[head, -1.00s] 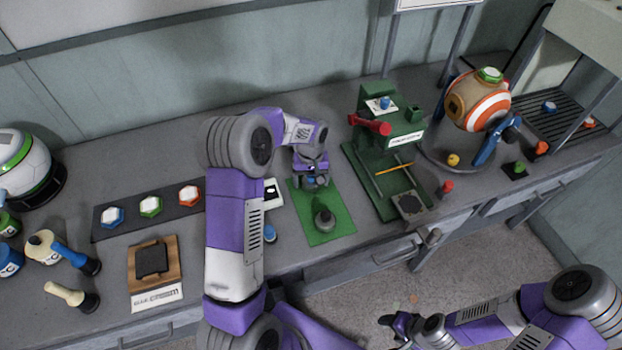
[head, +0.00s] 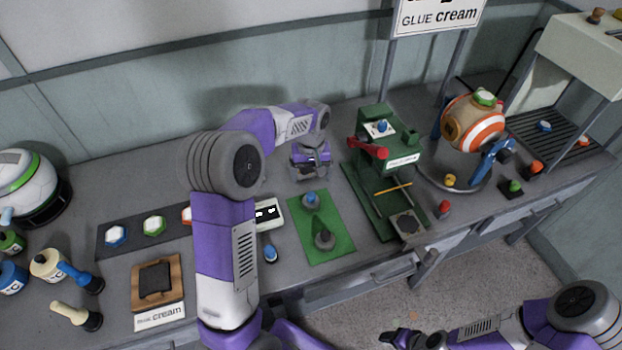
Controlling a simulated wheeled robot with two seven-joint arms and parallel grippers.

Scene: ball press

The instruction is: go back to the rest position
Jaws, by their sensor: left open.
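My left gripper (head: 311,177) is above the back edge of the green mat (head: 333,246), beside the green press. It is open, with nothing seen between its fingers. A small blue-topped piece (head: 311,200) stands on the mat just in front of it, apart from it. A dark grey knobbed piece (head: 324,239) stands nearer the mat's front. My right gripper (head: 398,338) is low at the bottom edge, over the floor and off the bench; its fingers are too small and cut off to read.
The green press (head: 386,158) with a red handle stands right of the mat. A striped ball (head: 474,124) sits in a stand further right. A white-green ball (head: 25,182), bottles and hexagonal buttons (head: 154,225) are at the left. A wood-framed pad (head: 157,284) lies near the front edge.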

